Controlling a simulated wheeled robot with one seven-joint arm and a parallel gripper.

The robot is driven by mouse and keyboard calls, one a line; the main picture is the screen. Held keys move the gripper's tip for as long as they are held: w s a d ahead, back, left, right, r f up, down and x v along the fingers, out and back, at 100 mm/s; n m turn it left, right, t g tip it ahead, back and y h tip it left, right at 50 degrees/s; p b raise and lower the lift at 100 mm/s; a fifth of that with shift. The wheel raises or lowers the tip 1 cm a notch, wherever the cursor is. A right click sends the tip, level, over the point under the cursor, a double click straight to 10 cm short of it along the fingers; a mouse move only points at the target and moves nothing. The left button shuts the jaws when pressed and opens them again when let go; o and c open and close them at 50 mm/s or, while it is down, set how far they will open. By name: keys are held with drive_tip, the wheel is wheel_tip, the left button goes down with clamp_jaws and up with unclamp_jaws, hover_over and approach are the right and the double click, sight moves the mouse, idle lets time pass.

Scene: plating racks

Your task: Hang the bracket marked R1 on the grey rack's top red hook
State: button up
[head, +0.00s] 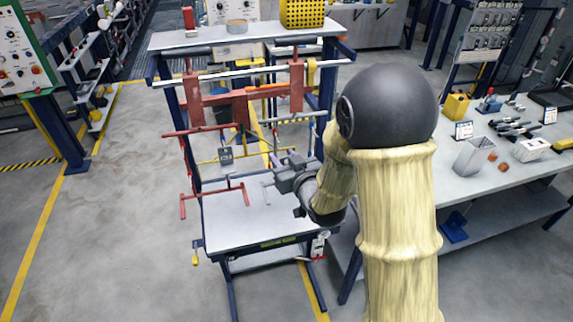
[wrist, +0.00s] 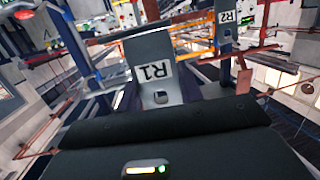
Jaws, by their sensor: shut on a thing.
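The bracket marked R1 (wrist: 150,50) is a grey plate with a white label and a small hole. In the wrist view it stands out beyond my dark gripper (wrist: 162,108), which is shut on it; its label reads upside down. In the head view my gripper (head: 283,171) is at the right front of the rack, and I cannot make out R1 there. The rack has blue posts (head: 176,130) and red bars and hooks (head: 203,131). Which red hook is the top one is unclear. R1 appears apart from the hooks.
A dark labelled plate (head: 226,155) hangs in the rack; a plate marked R2 (wrist: 225,18) shows in the wrist view. A red crosspiece (head: 215,191) hangs low at the left. The lower shelf (head: 240,224) looks bare. A workbench (head: 490,185) with tools stands at the right.

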drive_tip(key=d+r+x, duration=0.1)
drive_tip(key=x, duration=0.4)
drive_tip(key=shift+w+a+f+b, duration=0.2)
drive_tip(key=shift+w+f+b, duration=0.15)
drive_tip(key=shift+w, duration=0.35)
drive_tip(key=shift+b+x, duration=0.5)
drive_tip(key=shift+x, duration=0.45)
idle(0.7)
drive_tip(key=shift+w+f+b, duration=0.5)
drive_tip(key=shift+w+b, duration=0.35)
drive_tip(key=shift+b, duration=0.1)
idle(0.6)
idle(0.4)
